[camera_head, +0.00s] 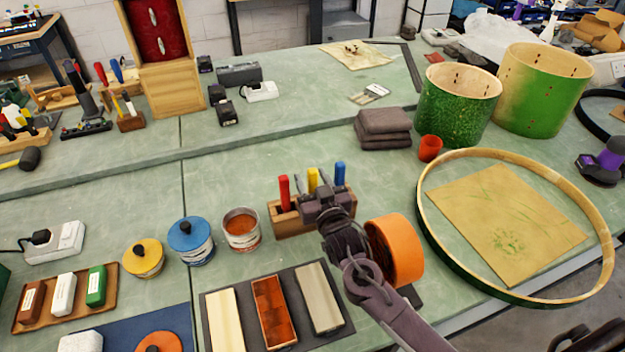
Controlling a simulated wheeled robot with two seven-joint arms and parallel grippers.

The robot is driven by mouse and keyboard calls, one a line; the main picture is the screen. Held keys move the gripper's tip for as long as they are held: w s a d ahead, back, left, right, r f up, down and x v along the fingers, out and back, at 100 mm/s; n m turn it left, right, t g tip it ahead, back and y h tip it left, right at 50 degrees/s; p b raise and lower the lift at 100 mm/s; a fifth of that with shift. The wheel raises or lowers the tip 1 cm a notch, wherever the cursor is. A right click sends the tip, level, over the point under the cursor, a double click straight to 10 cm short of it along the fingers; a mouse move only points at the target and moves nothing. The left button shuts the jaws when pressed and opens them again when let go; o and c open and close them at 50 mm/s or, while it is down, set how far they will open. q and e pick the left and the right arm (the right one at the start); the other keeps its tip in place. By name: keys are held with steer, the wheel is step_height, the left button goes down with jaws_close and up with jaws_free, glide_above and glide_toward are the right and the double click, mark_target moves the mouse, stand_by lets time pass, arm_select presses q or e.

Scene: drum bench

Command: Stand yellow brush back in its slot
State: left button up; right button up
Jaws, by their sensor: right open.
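The yellow brush (312,180) shows only its upright handle top, just behind my right gripper. Its lower part is hidden by the gripper. The wooden brush holder (287,222) stands on the bench, with a red handle (284,191) upright at its left and a blue handle (339,174) upright at its right. My right gripper (321,191) is open at the right half of the holder, in front of the yellow handle. I cannot tell whether it touches the brush, or how deep the brush sits in its slot. My left gripper is not in view.
An orange tape roll (404,250) stands right of my wrist. An open tin (241,230) is close left of the holder. A large drum hoop (447,258) lies at right; folded grey cloths (384,128) lie behind.

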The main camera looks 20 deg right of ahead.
steer(key=shift+s+f, duration=0.1)
steer(key=shift+s, duration=0.3)
steer(key=s+b, duration=0.2)
steer(key=s, duration=0.5)
steer(key=shift+d, duration=0.15)
steer(key=shift+s, duration=0.1)
